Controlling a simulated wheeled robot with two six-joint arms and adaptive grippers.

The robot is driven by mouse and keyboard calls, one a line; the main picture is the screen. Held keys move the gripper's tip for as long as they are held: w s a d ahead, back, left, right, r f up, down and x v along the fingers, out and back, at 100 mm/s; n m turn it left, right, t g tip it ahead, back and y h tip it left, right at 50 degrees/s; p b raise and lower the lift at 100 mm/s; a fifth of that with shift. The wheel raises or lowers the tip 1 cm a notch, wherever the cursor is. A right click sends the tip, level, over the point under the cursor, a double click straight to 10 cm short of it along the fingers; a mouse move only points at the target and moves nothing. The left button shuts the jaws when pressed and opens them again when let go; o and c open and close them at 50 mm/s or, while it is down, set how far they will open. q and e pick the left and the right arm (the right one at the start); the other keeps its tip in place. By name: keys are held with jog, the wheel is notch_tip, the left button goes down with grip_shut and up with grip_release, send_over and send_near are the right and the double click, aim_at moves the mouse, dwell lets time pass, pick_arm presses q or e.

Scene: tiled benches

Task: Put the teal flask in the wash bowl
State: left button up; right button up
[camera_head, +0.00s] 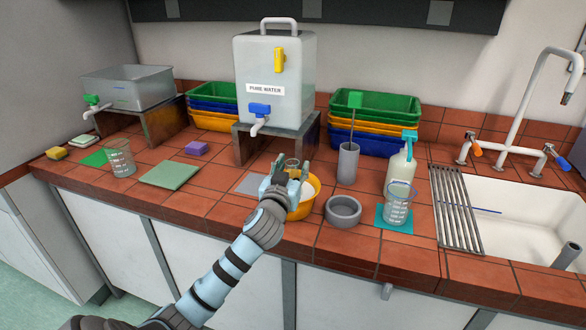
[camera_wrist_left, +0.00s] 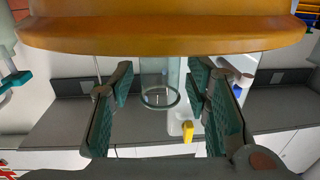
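The yellow-orange bowl (camera_head: 313,192), which I take as the wash bowl, stands near the bench's front edge, partly behind my left gripper. Its rim (camera_wrist_left: 165,42) crosses the top of the left wrist view. A clear, faintly teal glass vessel (camera_head: 292,163), likely the flask, rises at the bowl. Its round mouth shows in the wrist view (camera_wrist_left: 160,97); the bowl rim hides its lower part, so I cannot tell if it rests on the bowl floor. My left gripper (camera_head: 290,172) has its fingers apart on either side of the glass, with visible gaps. My right gripper is out of view.
A grey dish (camera_head: 343,210) stands right of the bowl. A beaker (camera_head: 397,207) on a teal mat, a wash bottle (camera_head: 399,168) and a grey cylinder (camera_head: 347,163) stand further right, before the sink (camera_head: 520,215). A water tank (camera_head: 274,75) stands behind. A green mat (camera_head: 169,175) lies left.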

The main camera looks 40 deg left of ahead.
pick_arm(q)
jog(key=v, duration=1.2)
